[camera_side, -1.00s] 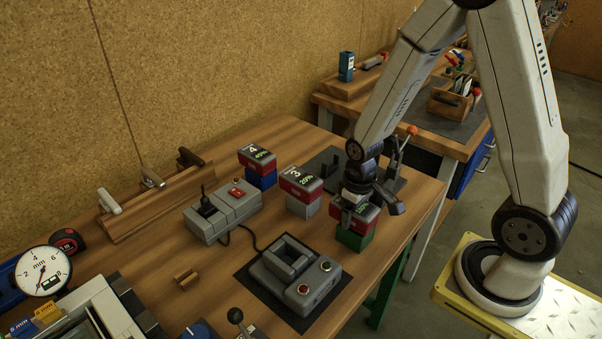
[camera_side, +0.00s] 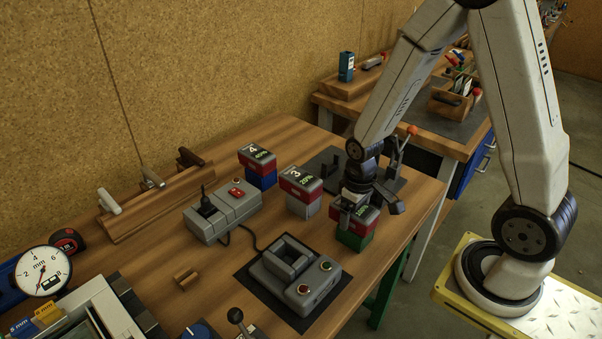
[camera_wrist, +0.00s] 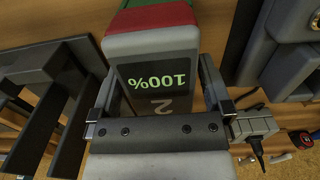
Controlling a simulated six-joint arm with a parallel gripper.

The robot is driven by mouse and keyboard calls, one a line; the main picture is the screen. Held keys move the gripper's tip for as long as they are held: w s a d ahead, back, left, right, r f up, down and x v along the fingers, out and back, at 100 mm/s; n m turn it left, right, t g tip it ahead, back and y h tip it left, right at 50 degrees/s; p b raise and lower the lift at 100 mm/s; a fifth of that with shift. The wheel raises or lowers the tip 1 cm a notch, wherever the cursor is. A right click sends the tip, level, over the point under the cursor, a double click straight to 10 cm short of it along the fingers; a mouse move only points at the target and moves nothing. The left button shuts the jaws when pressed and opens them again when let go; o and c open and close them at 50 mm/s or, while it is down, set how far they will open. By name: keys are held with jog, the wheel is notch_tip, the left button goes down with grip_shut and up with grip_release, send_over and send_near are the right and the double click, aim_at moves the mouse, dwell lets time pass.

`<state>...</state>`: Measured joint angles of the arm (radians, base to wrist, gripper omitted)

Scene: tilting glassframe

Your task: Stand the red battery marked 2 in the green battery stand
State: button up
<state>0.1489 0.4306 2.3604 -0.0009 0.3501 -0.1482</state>
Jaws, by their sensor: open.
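The red and grey battery marked 2 (camera_wrist: 155,75) stands upright in the green battery stand (camera_side: 354,238). Its label reads 100% in the wrist view. In the side view the battery (camera_side: 362,214) is partly hidden by my gripper (camera_side: 362,204). My gripper (camera_wrist: 158,92) is open, with one finger on each side of the battery's top end. A narrow gap shows beside the fingers; I cannot tell whether either touches.
A red battery marked 3 (camera_side: 301,181) stands in a grey stand, and one marked 4 (camera_side: 257,158) in a blue stand. A dark rack (camera_wrist: 50,105) is close to my gripper.

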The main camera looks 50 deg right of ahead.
jog(key=shift+r, duration=3.55)
jog(key=shift+a, duration=0.1)
jog(key=shift+s+a+r+t, duration=0.3)
jog(key=shift+a+t, duration=0.15)
jog(key=shift+a, duration=0.25)
jog(key=shift+s+a+r+t, duration=0.25)
jog(key=shift+s+a+t, duration=0.15)
jog(key=shift+a, duration=0.35)
jog(key=shift+s+a+r+t, duration=0.3)
jog(key=shift+a+t, duration=0.15)
jog(key=shift+a, duration=0.25)
